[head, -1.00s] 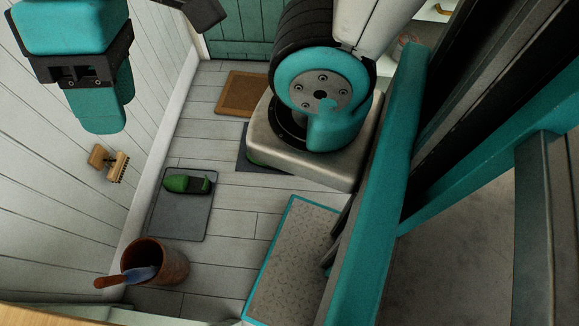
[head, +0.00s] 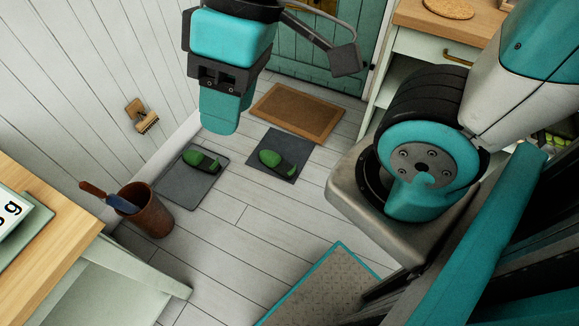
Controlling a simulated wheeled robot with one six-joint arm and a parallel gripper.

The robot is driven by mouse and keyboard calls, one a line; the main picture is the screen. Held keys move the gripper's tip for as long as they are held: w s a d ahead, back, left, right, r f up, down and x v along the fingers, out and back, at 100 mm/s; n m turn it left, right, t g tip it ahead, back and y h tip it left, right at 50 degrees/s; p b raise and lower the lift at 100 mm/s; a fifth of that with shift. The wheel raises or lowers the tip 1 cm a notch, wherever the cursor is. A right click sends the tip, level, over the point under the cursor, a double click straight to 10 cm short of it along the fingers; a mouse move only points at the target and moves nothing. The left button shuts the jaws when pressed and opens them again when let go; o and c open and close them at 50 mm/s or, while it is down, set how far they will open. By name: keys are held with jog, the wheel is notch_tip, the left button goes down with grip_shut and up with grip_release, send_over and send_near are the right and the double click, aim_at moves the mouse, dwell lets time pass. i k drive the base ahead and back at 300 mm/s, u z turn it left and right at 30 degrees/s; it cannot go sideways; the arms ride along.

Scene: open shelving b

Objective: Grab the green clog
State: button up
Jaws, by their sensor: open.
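Two green clogs with dark openings show in the head view, each on its own dark grey mat on the floor. One clog (head: 197,160) is on the left mat (head: 178,190), near the wall. The other clog (head: 275,161) is on the right mat (head: 285,138). My gripper (head: 219,118), teal and black, hangs pointing down at the upper middle of the picture. It shows above the left clog in the picture and apart from both clogs, with nothing visible held. It is open, though its far finger is hidden in this view.
A brown doormat (head: 297,113) lies before the green door (head: 325,62). A brown pot (head: 147,212) with a handled tool stands left. A brush (head: 146,122) is at the wall. A wooden-topped table (head: 62,222) fills the lower left. A cabinet (head: 428,53) stands upper right. Mid-floor is clear.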

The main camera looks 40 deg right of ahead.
aim_at(273, 160)
jog(key=z, duration=0.6)
jog(key=i, duration=0.95)
jog(key=z, duration=0.55)
